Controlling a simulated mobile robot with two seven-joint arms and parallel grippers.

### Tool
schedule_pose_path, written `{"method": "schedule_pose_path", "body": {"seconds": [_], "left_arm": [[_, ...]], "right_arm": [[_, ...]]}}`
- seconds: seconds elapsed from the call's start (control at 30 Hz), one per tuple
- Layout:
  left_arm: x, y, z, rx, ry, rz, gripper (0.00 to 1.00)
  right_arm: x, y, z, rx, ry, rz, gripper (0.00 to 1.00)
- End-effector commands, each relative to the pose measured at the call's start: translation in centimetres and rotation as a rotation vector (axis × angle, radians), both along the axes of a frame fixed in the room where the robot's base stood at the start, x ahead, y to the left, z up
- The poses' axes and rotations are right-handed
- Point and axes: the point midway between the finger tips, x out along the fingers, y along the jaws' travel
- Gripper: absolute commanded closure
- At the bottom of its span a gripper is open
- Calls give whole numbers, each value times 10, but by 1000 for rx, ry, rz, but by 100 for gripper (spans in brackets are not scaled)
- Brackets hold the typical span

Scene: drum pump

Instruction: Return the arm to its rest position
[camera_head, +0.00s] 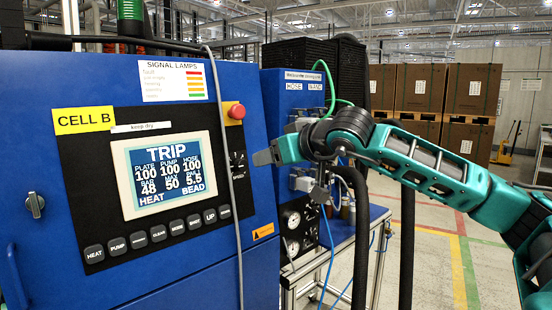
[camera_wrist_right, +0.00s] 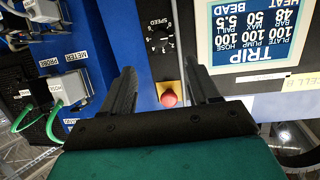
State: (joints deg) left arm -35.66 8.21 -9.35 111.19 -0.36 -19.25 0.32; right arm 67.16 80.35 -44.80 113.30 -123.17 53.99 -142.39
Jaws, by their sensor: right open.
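My right arm (camera_head: 420,165) reaches in from the right, stretched across to the blue control cabinet (camera_head: 150,78). Its right gripper (camera_head: 264,157) is in front of the cabinet's right edge, beside the speed dial and below the red button (camera_head: 237,111). In the right wrist view the gripper (camera_wrist_right: 160,70) has its two dark fingers spread apart with nothing between them. The red button (camera_wrist_right: 169,99) shows beyond the gap between the fingers. I cannot tell whether a fingertip touches the panel. My left gripper is not in view.
The cabinet's screen (camera_head: 168,172) reads TRIP, above a row of buttons (camera_head: 158,235). A grey cable hangs down the cabinet front. Behind my gripper are a blue unit with green cables, gauges (camera_head: 291,219) and black hoses (camera_head: 407,245).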

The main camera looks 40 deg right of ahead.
Motion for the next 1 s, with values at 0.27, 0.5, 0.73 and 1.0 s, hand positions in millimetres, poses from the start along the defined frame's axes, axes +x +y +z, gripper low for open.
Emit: {"method": "schedule_pose_path", "body": {"seconds": [0.27,0.5,0.73,1.0], "left_arm": [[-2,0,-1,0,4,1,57],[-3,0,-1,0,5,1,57],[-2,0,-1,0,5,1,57],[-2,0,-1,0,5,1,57]], "right_arm": [[0,0,0,0,0,0,40],[0,0,0,3,1,1,40],[10,61,-46,320,106,100,40],[-15,213,-136,1457,610,129,40]]}}
